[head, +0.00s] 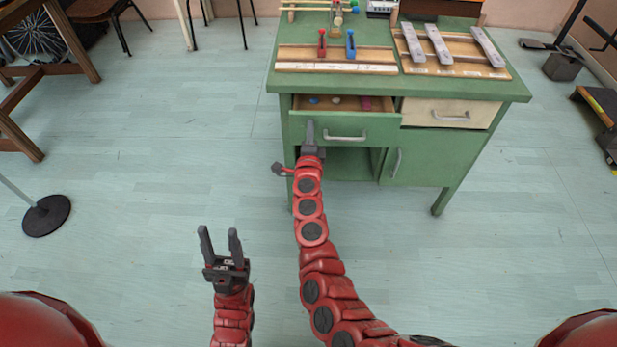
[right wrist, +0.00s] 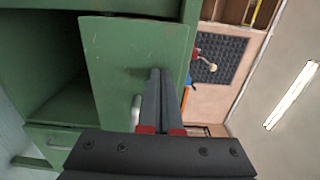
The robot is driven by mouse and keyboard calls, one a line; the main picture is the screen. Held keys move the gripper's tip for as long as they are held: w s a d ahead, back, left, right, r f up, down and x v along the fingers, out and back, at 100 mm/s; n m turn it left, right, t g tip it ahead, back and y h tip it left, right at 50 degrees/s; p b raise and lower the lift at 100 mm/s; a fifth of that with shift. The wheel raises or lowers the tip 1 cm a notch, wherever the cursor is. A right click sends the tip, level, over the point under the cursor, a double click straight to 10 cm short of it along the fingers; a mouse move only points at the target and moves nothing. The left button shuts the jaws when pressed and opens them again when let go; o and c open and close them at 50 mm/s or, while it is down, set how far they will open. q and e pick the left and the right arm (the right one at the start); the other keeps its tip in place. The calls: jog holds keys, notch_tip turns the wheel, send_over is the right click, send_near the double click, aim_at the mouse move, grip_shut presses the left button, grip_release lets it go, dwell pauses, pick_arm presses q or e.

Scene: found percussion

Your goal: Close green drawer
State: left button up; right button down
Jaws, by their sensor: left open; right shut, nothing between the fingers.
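The green drawer (head: 370,124) is at the upper left of the green desk (head: 300,86) and stands partly pulled out. Small blue, white and magenta items lie inside it. Its silver handle (head: 346,137) is on the front panel. My right gripper (head: 310,124) is shut and empty, with its fingers at the left part of the drawer front, left of the handle. In the right wrist view the shut fingers (right wrist: 156,72) overlap the green front panel (right wrist: 112,45); I cannot tell whether they touch it. My left gripper (head: 219,233) is open and empty above the floor.
A cream drawer (head: 446,112) sits right of the green one, above a green cupboard door (head: 418,158). Wooden boards with bars and mallets lie on the desktop. A round black stand base (head: 46,215) is at the left. The floor before the desk is clear.

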jog(key=w+b, duration=0.2)
jog(key=w, duration=0.2)
jog(key=w+b, duration=0.2)
jog(key=w, duration=0.2)
jog(key=shift+w+f, duration=0.2)
jog(key=shift+w, duration=0.05)
jog(key=shift+w+b, duration=0.4)
jog(key=shift+w, duration=0.25)
jog(key=shift+w+r, duration=0.1)
jog(key=shift+w, duration=0.15)
jog(key=shift+d+r, duration=0.15)
jog(key=shift+r, duration=0.25)
